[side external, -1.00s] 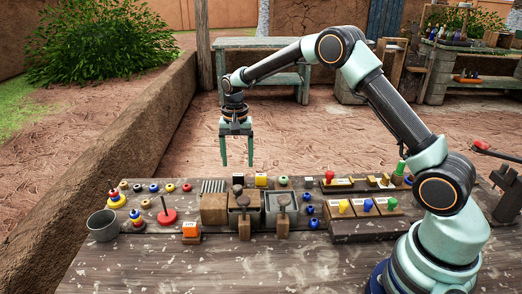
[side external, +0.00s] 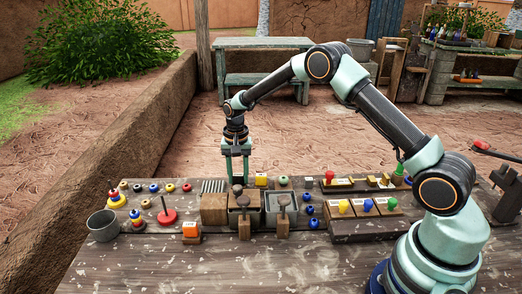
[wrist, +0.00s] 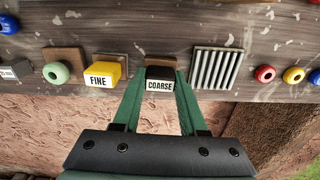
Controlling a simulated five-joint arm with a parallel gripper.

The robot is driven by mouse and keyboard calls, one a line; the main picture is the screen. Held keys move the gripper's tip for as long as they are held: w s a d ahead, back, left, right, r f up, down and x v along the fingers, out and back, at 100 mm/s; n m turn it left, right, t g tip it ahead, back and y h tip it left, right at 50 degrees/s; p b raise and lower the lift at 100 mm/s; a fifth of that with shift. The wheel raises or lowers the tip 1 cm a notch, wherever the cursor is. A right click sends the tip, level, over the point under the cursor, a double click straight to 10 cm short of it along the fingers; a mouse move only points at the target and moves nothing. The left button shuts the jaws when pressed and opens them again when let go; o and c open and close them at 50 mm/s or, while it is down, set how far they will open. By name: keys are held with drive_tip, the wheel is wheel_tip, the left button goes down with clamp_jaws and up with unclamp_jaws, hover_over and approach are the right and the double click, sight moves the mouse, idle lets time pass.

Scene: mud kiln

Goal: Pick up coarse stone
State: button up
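The coarse stone (wrist: 160,74) is a dark block with a white COARSE label, seen in the wrist view at the far ends of my fingers. My gripper (wrist: 161,83) points down at it, with one green finger along each side and hardly any gap left. In the side view my gripper (side external: 238,179) has its fingertips down at the row of blocks behind the wooden box.
Wooden boxes (side external: 214,209) and knobbed tools stand in front. Open space is above.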

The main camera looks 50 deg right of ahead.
sight(238, 174)
clamp_jaws()
drive_tip(key=shift+r, duration=0.15)
wheel_tip(238, 174, up, 20)
idle(0.3)
